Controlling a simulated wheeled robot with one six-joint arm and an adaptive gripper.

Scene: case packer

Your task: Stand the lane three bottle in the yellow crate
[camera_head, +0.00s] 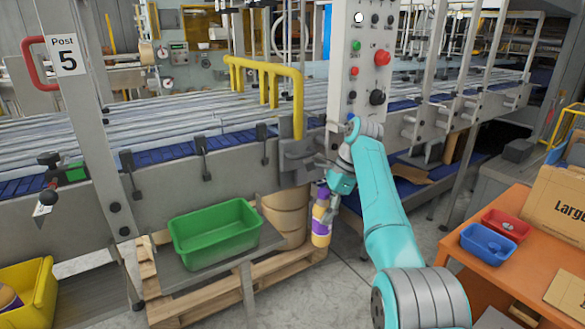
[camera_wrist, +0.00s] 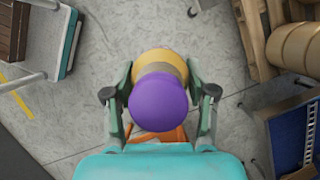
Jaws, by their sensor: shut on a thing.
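My gripper (camera_wrist: 158,105) is shut on a bottle (camera_wrist: 157,104) with a purple top and a yellow body. In the head view the bottle (camera_head: 321,226) hangs upright below my gripper, above the floor and in front of a brown drum. The yellow crate (camera_head: 38,298) is at the lower left of the head view, cut off by the frame edge, with a purple and yellow thing partly visible inside. The crate does not show in the wrist view.
A green bin (camera_head: 215,233) sits on a grey shelf between the bottle and the yellow crate. A wooden pallet (camera_head: 287,281) is below. An orange table (camera_head: 525,250) with a red bin (camera_head: 505,226), a blue bin (camera_head: 488,243) and cartons stands at right. The conveyor machine fills the back.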

